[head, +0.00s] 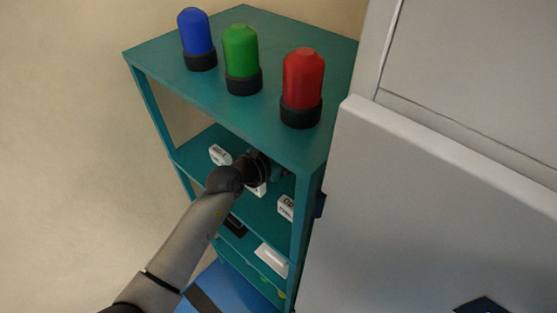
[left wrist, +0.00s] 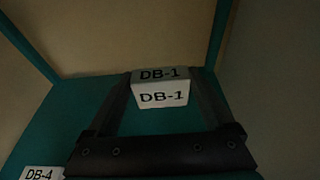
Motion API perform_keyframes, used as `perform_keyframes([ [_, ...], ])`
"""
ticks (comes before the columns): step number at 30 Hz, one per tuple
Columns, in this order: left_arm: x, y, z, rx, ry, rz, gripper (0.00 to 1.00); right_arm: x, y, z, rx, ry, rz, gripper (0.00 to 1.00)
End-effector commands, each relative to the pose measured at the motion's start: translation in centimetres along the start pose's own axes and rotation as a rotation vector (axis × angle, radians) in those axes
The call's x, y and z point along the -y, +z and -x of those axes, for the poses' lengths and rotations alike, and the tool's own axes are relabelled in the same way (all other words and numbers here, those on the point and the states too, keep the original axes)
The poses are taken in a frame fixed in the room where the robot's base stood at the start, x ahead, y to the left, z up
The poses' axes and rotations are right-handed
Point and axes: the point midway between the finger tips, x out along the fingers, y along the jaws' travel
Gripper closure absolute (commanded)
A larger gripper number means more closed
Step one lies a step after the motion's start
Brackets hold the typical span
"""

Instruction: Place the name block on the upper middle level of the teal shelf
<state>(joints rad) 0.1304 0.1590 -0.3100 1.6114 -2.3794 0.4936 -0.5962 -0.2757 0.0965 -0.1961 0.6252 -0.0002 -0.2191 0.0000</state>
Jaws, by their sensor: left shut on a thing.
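The teal shelf (head: 284,148) stands left of centre in the head view. My left arm reaches into its upper middle level (head: 205,142). My left gripper (left wrist: 164,94) is shut on the white name block (left wrist: 163,97) labelled DB-1, with one finger on each side of it. In the left wrist view the block is upright over the teal level (left wrist: 105,118); I cannot tell whether it touches the surface. In the head view the gripper (head: 268,176) mostly hides the block. My right gripper does not show.
A DB-4 block (left wrist: 40,173) is at the lower left of the wrist view. Other white blocks (head: 220,155) and (head: 286,207) flank my gripper on the same level. Blue (head: 195,32), green (head: 240,52) and red (head: 303,79) lamps stand on top. A grey cabinet (head: 430,200) borders the shelf's right side.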

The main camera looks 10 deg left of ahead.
Motion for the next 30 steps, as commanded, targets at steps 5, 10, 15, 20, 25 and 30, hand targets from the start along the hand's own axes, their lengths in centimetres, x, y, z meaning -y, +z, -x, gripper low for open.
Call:
perform_keyframes([
  [5, -0.1, -3.2, -0.9, -0.005, 0.0, -0.001, 0.69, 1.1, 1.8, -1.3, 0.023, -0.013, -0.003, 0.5],
  [10, 0.0, -5.6, -1.7, -0.002, -0.001, -0.001, 0.69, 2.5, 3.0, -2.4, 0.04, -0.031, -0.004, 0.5],
  [15, 0.0, -6.4, -2.0, 0.0, 0.0, 0.0, 0.69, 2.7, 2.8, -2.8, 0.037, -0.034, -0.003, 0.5],
  [20, -0.1, -8.3, -2.5, -0.002, 0.0, -0.002, 0.69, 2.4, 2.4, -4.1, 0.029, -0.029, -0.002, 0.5],
  [25, -0.1, -9.7, -2.9, -0.002, 0.0, -0.001, 0.69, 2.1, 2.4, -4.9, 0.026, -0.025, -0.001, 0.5],
  [30, 0.0, -9.4, -2.9, 0.0, 0.0, 0.0, 0.69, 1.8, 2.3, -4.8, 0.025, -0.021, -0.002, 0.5],
])
